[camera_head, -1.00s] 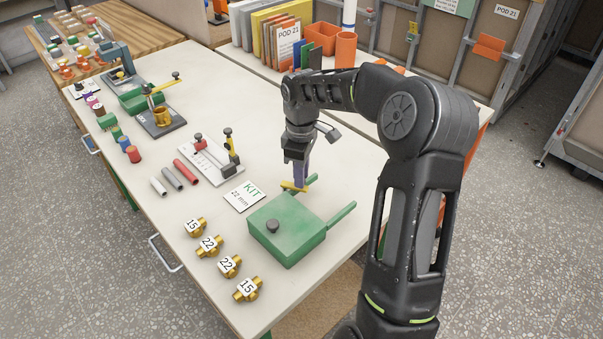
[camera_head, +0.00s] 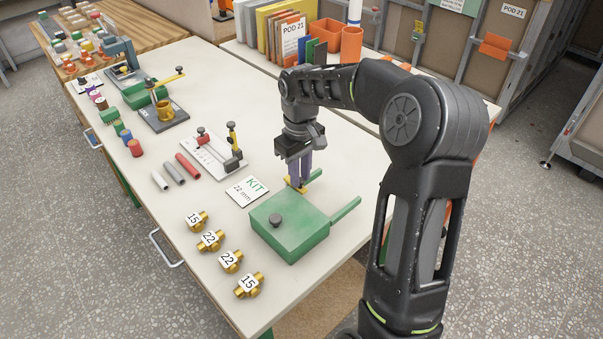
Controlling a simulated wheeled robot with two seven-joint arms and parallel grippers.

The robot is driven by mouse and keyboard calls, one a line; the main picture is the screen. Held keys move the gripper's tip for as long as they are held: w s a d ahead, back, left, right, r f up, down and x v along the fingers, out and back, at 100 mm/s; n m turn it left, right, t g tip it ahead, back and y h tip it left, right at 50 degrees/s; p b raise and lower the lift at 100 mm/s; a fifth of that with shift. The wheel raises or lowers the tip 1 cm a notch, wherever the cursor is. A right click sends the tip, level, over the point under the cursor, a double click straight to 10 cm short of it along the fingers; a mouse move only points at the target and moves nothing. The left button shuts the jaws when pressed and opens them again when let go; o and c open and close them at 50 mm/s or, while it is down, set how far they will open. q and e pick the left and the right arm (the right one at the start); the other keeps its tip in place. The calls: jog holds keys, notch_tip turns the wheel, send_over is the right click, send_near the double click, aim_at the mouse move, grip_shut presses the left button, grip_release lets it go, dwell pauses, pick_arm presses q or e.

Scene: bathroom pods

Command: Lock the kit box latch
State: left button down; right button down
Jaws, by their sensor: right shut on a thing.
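The green kit box (camera_head: 296,232) stands on the near part of the white table, its lid down with a dark knob (camera_head: 275,220) on top. The small yellow latch (camera_head: 302,190) is at the box's far edge, partly hidden by the fingers. My right gripper (camera_head: 298,184) points straight down there, its purple fingers low and shut on the latch. Whether the latch is fully engaged cannot be told. My left gripper is out of view.
A KIT 22 mm card (camera_head: 247,190) lies left of the box. Several numbered brass fittings (camera_head: 209,240) stand along the near left. Green bars (camera_head: 345,209) stick out from the box's right side. A white fixture (camera_head: 214,158) stands farther back.

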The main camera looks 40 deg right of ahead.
dwell(0.3)
jog(key=c, duration=1.3)
grip_release()
jog(key=shift+o, duration=0.2)
jog(key=shift+r+b, duration=0.4)
jog(key=shift+r, duration=3.55)
